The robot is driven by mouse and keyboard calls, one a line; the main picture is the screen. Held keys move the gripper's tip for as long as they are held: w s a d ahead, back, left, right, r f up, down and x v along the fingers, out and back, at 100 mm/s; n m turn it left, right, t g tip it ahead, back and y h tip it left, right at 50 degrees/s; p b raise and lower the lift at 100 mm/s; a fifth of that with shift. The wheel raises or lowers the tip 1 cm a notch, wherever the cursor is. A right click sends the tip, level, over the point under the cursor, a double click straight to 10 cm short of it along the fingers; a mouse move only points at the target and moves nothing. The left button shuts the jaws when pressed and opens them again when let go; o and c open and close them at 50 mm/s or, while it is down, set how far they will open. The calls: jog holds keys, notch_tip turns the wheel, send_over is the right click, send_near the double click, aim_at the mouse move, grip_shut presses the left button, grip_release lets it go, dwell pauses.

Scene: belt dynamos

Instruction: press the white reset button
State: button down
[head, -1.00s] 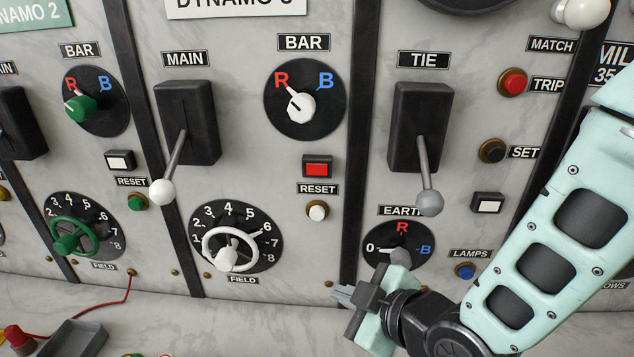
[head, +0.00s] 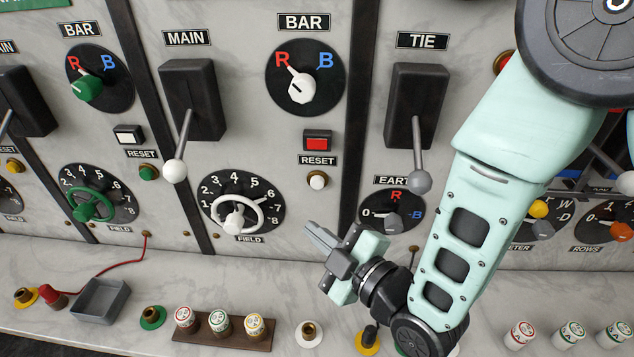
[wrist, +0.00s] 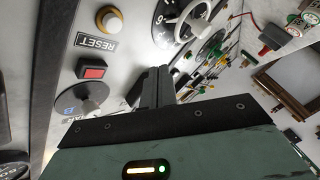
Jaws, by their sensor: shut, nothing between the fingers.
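The white reset button (head: 317,180) sits in a brass ring on the marble panel, under a RESET label (head: 318,160) and a red indicator (head: 317,141). In the wrist view the white button (wrist: 109,19) is at the top left, beside its label. My gripper (head: 312,233) is shut and empty. In the head view its tips are below the button and apart from it. In the wrist view my gripper's fingers (wrist: 155,85) are right of and below the button.
The white field handwheel (head: 236,215) is left of my gripper, and the earth selector (head: 392,212) is to its right. The TIE lever's grey knob (head: 420,182) stands out above that selector. A shelf below holds a grey tray (head: 101,300) and a rack of plugs (head: 221,332).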

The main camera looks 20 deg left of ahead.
aim_at(311, 185)
jog(key=w+a, duration=0.2)
jog(key=w, duration=0.6)
dwell(2.0)
jog(key=shift+w, duration=0.4)
jog(key=shift+w+a+b, duration=0.15)
jog(key=shift+w+b, duration=0.35)
dwell(0.9)
jog(key=shift+s, duration=0.1)
jog(key=shift+s+d+b, duration=0.2)
jog(key=shift+s+b, duration=0.2)
jog(key=shift+s, duration=0.4)
